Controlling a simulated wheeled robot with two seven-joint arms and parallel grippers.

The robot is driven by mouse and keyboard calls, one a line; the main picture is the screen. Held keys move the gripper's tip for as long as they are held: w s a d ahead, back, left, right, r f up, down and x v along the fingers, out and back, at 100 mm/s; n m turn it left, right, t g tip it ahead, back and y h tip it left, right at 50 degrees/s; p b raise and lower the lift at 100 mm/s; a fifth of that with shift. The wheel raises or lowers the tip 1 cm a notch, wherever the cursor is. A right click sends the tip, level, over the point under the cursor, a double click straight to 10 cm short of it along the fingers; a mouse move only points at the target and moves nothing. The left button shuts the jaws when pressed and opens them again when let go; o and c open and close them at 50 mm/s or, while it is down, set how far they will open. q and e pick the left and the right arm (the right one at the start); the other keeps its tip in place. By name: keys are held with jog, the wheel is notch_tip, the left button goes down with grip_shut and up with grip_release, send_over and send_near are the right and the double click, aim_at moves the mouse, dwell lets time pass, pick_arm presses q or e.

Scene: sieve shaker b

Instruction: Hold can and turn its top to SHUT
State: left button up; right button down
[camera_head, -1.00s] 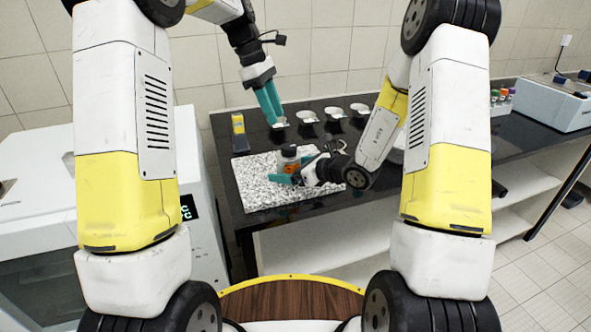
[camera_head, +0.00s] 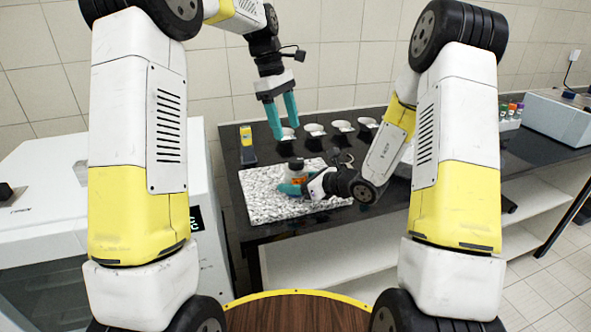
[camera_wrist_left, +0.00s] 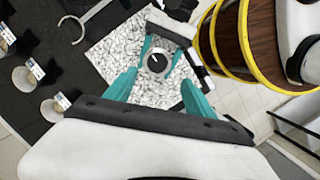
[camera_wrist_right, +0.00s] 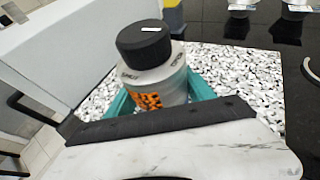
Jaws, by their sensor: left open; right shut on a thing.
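The can (camera_head: 297,175) is a silver jar with an orange mark and a black top (camera_wrist_right: 144,41). It stands upright on the speckled mat (camera_head: 255,208). My right gripper (camera_head: 291,188) is shut around the can's body, one finger on each side in the right wrist view. My left gripper (camera_head: 283,128) is open and empty, pointing down above the can, apart from its top.
Several pale dishes on small stands (camera_head: 315,130) line the back of the black table (camera_head: 400,150). A yellow device (camera_head: 246,137) stands behind the mat's left end. A tube rack (camera_head: 510,115) and a white instrument (camera_head: 558,118) are at right. A white machine (camera_head: 50,170) is at left.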

aim_at(296, 160)
pick_arm(q)
jog(key=d+f+m+y, duration=0.1)
jog(key=f+m, duration=0.1)
jog(key=f, duration=0.1)
jog(key=d+f+m+y, duration=0.1)
jog(key=f+m, duration=0.1)
jog(key=f, duration=0.1)
jog(key=d+f+m+t, duration=0.1)
jog(key=f+m, duration=0.1)
jog(key=f, duration=0.1)
jog(key=shift+s+f+y, duration=0.25)
jog(key=shift+s+y, duration=0.15)
grip_shut()
